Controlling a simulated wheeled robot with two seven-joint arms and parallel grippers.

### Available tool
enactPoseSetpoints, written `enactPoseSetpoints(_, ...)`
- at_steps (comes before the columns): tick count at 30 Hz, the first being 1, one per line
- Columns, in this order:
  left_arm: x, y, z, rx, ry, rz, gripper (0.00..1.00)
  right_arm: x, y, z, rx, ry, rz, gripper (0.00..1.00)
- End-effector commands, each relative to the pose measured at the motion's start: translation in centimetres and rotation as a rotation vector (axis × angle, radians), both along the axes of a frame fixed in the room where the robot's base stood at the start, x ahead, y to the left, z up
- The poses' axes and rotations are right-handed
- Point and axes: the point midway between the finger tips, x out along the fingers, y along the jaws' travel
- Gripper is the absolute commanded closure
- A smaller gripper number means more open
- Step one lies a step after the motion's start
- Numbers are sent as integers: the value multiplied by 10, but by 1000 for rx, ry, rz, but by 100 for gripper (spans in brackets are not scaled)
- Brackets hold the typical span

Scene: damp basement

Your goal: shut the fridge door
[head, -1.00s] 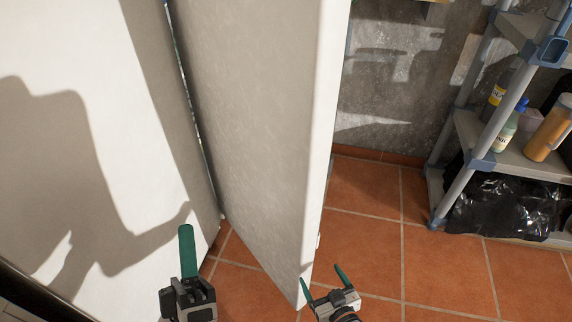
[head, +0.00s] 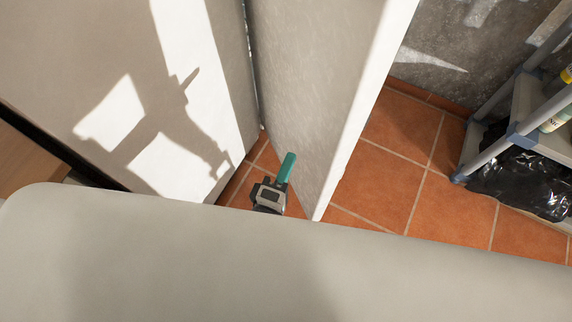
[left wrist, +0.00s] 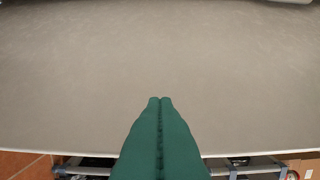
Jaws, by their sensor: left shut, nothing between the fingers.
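The fridge door (head: 310,75) is a tall pale panel standing open at an angle in the middle of the head view, its narrow edge facing right. The pale fridge body (head: 60,50) is to its left, with a narrow dark gap between them. My left gripper (head: 288,158), with green fingers, is shut and empty in front of the door's lower part. In the left wrist view the shut fingers (left wrist: 160,102) point at the broad door face (left wrist: 160,50); I cannot tell whether they touch it. My right gripper is hidden.
A grey shelf rack (head: 520,115) stands at the right, with a black plastic bag (head: 525,180) at its bottom. Orange tiled floor (head: 385,185) is clear between door and rack. A wooden surface (head: 25,155) is at the far left. The lower head view is blocked.

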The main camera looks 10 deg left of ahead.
Motion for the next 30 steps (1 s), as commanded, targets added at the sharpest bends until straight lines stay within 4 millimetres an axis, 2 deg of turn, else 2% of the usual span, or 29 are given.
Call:
enactPoseSetpoints(3,28,-5,3,0,-6,2,100,1,0,5,0,-2,0,13)
enactPoseSetpoints(8,59,-13,3,-2,-4,1,100,1,0,8,0,-2,0,13)
enactPoseSetpoints(9,61,-21,2,-4,-2,0,100,1,0,8,0,-2,0,13)
enactPoseSetpoints(17,75,-41,1,0,-2,1,100,1,0,9,1,-3,0,13)
enactPoseSetpoints(30,76,-44,1,0,-1,2,100,1,1,9,1,-3,0,13)
